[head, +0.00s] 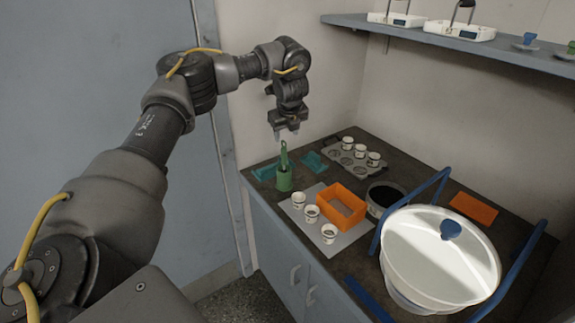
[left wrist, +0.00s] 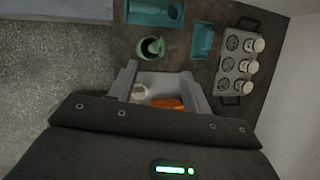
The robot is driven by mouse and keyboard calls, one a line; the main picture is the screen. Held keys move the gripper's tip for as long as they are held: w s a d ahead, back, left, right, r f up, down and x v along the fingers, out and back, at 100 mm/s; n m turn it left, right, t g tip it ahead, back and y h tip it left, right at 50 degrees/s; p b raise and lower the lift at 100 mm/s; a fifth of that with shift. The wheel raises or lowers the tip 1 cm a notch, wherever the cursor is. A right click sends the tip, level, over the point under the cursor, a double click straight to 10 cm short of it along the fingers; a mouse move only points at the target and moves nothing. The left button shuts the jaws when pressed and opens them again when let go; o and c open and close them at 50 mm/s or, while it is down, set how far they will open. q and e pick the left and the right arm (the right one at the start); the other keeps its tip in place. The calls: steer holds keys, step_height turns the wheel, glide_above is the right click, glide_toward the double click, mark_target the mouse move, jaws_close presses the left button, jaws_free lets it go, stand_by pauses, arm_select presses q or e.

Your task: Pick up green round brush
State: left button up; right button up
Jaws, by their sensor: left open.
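The green round brush (head: 284,156) stands upright in a green holder (head: 284,181) near the back left corner of the counter. My left gripper (head: 287,134) hangs above the brush, open and empty, with its fingers pointing down. In the left wrist view the green holder (left wrist: 150,48) and brush lie just beyond the fingertips of my left gripper (left wrist: 160,73), not between them. The brush is hard to tell apart from the holder there. My right gripper is not in view.
Teal trays (head: 314,162) lie beside the holder. A rack with white cups (head: 348,155) stands behind. An orange bin (head: 341,205) and several white jars (head: 311,213) stand in front. A large white bowl (head: 438,262) between blue rails fills the right. A shelf (head: 440,38) hangs above.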

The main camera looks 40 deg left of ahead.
mark_target(283, 148)
arm_select(q)
steer(key=x, duration=0.4)
steer(key=shift+s+a, duration=0.2)
steer(key=shift+a, duration=0.15)
steer(key=shift+w+f, duration=0.15)
steer(key=shift+f, duration=0.1)
steer(key=shift+w+a+f+p, duration=0.15)
steer(key=shift+f+p, duration=0.15)
steer(key=shift+p, duration=0.15)
steer(key=p+x, duration=0.1)
steer(key=x, duration=0.3)
steer(key=shift+w+a+f, duration=0.1)
steer(key=shift+f, duration=0.1)
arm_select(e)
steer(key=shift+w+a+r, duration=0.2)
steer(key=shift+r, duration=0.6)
arm_select(q)
steer(key=shift+r, duration=0.1)
steer(key=shift+c, duration=0.3)
jaws_close()
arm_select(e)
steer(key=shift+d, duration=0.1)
